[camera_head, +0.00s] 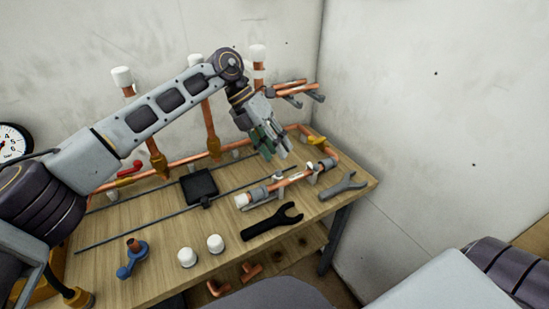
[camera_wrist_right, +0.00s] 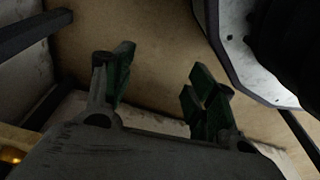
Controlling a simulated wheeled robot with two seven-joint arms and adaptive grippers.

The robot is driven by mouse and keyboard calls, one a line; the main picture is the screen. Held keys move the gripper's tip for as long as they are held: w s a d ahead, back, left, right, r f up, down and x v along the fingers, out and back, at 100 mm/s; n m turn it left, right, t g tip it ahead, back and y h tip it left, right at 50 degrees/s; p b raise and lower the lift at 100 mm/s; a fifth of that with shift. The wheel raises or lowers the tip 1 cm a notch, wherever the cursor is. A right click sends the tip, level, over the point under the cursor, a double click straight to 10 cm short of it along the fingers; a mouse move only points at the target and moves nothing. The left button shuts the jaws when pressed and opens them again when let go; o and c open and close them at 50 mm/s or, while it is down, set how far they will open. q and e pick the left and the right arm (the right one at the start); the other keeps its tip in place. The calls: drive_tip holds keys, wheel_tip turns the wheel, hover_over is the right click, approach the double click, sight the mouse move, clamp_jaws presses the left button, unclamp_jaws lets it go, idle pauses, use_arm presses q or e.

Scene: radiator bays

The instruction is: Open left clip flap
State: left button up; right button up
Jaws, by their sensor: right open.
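A copper pipe assembly (camera_head: 290,181) with a white end cap (camera_head: 242,201) lies across pale clip holders on the workbench. The left holder (camera_head: 278,186) is near the pipe's middle and the right holder (camera_head: 311,174) is farther along. I cannot make out whether either flap is raised. My left gripper (camera_head: 271,150) points down just above and behind the pipe, apart from it as far as I can see. Its green-padded fingers are small and seen at an angle, so their gap is unclear. My right gripper (camera_wrist_right: 160,88) is open and empty in the right wrist view, over the floor.
The wooden bench (camera_head: 330,205) also holds a black wrench (camera_head: 272,223), a grey wrench (camera_head: 343,186), white caps (camera_head: 187,257), a blue tool (camera_head: 131,262) and a black tray (camera_head: 199,186). Upright copper pipes (camera_head: 209,130) with valves stand at the back. The wall (camera_head: 440,120) is close on the right.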

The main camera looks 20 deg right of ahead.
use_arm(q)
drive_tip(key=shift+r, duration=1.55)
